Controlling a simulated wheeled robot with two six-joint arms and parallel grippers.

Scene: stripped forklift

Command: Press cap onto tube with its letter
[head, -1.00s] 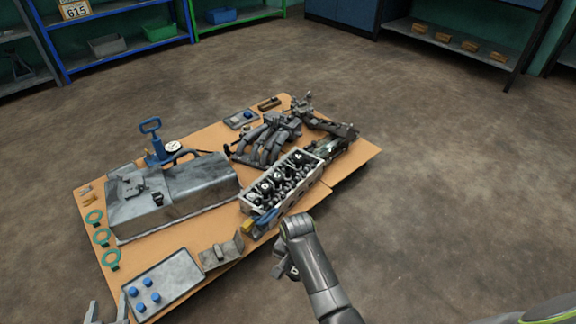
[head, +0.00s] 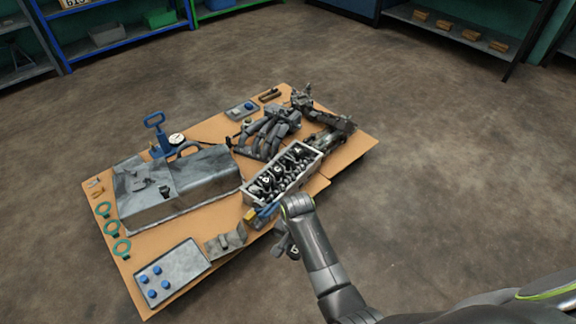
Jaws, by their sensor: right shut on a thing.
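The cylinder head (head: 310,172) is a long pale block on the table, with dark tubes in its open top. Round black caps with white letters (head: 278,169) show in a row along it; the letters are too small to read surely. My right gripper (head: 286,247) hangs beside the near end of the cylinder head, past the table's front edge. It is shut on a small dark cap (head: 293,252) with a pale mark, mostly hidden by the fingers. The cap is apart from the tubes. My left gripper is out of view.
The tan table (head: 135,258) also bears a grey metal cover (head: 190,185), a tray (head: 185,262) with several blue caps, green rings (head: 111,228), a blue-handled gauge tool (head: 156,130) and a dark manifold (head: 268,138). Open floor lies to the right.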

